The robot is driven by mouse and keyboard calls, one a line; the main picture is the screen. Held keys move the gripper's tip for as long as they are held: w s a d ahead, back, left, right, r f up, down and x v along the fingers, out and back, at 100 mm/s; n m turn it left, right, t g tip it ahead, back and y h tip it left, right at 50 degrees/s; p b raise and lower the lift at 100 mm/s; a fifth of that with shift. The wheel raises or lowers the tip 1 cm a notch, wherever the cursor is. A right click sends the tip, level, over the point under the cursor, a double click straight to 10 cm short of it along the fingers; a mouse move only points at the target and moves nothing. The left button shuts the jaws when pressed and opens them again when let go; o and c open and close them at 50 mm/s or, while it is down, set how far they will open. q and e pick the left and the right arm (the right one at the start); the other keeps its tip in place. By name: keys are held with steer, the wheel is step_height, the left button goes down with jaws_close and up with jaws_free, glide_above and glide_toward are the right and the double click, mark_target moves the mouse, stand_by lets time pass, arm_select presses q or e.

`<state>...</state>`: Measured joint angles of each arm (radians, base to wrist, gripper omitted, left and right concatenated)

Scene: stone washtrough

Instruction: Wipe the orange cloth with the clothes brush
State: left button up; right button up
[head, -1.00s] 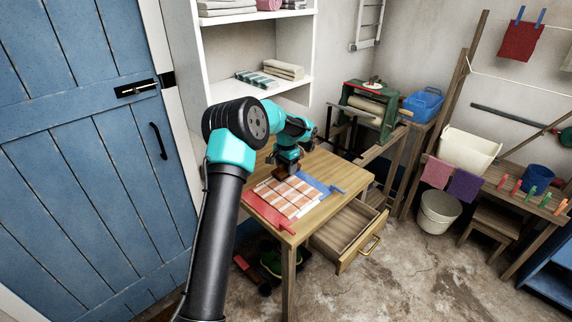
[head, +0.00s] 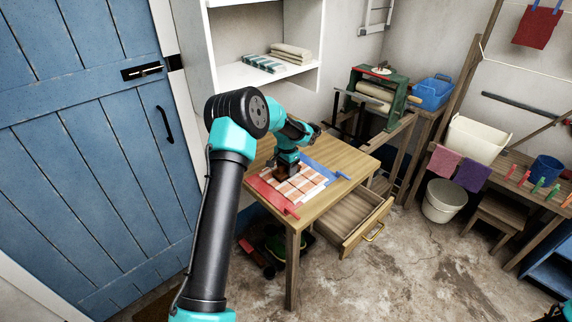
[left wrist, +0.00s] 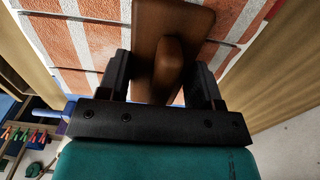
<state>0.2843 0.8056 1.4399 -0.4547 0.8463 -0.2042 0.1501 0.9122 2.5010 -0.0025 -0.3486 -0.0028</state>
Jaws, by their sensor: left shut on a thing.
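The orange cloth (head: 312,181), with a white grid pattern, lies flat on the wooden table between a red strip and a blue strip. It also fills the upper part of the left wrist view (left wrist: 60,38). My left gripper (head: 287,166) is over the cloth's far left part, pointing down. In the left wrist view, its two black fingers (left wrist: 165,78) are shut on the raised grip of the brown clothes brush (left wrist: 150,30). The brush is down at the cloth; its underside is hidden, so I cannot tell whether it touches. My right gripper is not in view.
The wooden table (head: 345,162) has bare wood at the far right. Its drawer (head: 357,220) stands open at the front right. The red strip (head: 268,194) and blue strip (head: 325,170) flank the cloth. A white shelf (head: 275,72) rises behind.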

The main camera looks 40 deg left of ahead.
mark_target(294, 181)
arm_select(q)
steer(key=shift+s, duration=0.45)
steer(key=shift+s+d, duration=0.15)
steer(key=shift+d, duration=0.05)
steer(key=shift+s+d, duration=0.1)
steer(key=shift+d, duration=0.85)
steer(key=shift+w+d, duration=0.2)
steer(key=shift+w, duration=0.8)
steer(key=shift+w+d, duration=0.15)
steer(key=shift+w, duration=0.8)
steer(key=shift+s+d, duration=0.15)
steer(key=shift+d, duration=0.5)
steer(key=shift+s+d, duration=0.15)
steer(key=shift+d, duration=0.45)
steer(key=shift+s, duration=0.3)
steer(key=shift+s+a, duration=0.15)
steer(key=shift+s, duration=0.6)
steer(key=shift+s+a, duration=0.15)
steer(key=shift+s, duration=0.6)
steer(key=shift+s+a+r, duration=0.1)
steer(key=shift+s+a, duration=0.05)
steer(key=shift+s, duration=0.1)
step_height(294, 181, up, 8)
